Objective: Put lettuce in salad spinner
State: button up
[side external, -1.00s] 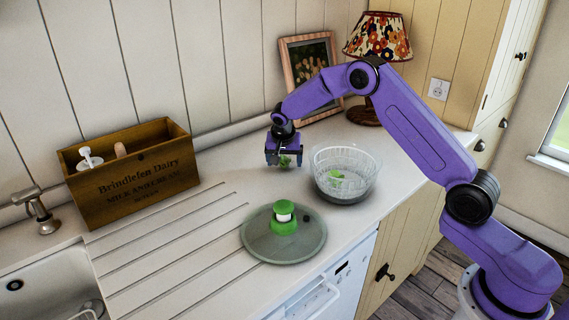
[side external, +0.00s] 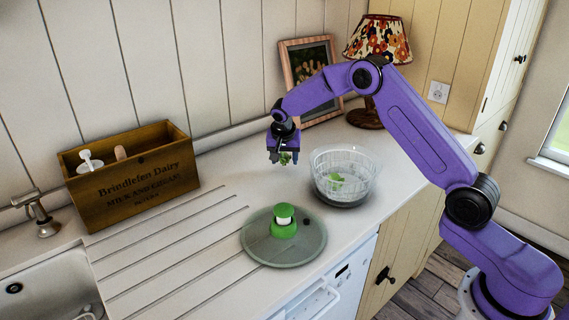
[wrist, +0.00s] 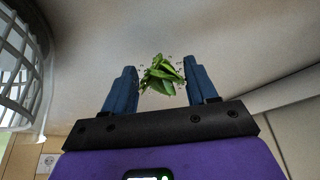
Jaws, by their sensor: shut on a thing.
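My gripper (side external: 285,160) is shut on a green leafy piece of lettuce (wrist: 161,76), held between its blue fingers in the wrist view. The gripper hangs a little above the counter, left of the salad spinner. The salad spinner (side external: 344,188) is a clear bowl with a slotted basket, standing open on the counter. A light green piece of lettuce (side external: 336,181) shows inside it. The spinner's lid (side external: 257,241), round and grey-green with a green and white knob, lies on the counter in front. In the wrist view the spinner's basket (wrist: 14,75) shows at the left edge.
A wooden crate (side external: 146,182) with a pump bottle stands at the left beside the sink (side external: 45,284). A table lamp (side external: 375,45) and a framed picture (side external: 302,60) stand behind the spinner. The grooved counter (side external: 190,240) between crate and lid is clear.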

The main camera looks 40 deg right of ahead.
notch_tip(320, 180, up, 7)
jog(key=shift+r, duration=0.1)
jog(key=s+d+r+m+g, duration=0.1)
jog(key=s+d+r+m, duration=0.15)
jog(key=s, duration=0.85)
jog(key=s+d+r+m+g+h, duration=0.1)
jog(key=s+m, duration=0.3)
jog(key=s, duration=0.6)
jog(key=s+d+r+m+g, duration=0.1)
jog(key=s+r+m, duration=0.15)
jog(key=s, duration=0.85)
send_near(349, 172)
jog(key=s, duration=0.1)
jog(key=s+f, duration=0.2)
jog(key=shift+s+a, duration=0.25)
jog(key=shift+a, duration=0.1)
jog(key=shift+w+f, duration=0.3)
jog(key=shift+w+d+f, duration=0.1)
jog(key=shift+w+f, duration=0.05)
jog(key=shift+f, duration=1.55)
jog(key=shift+f, duration=0.1)
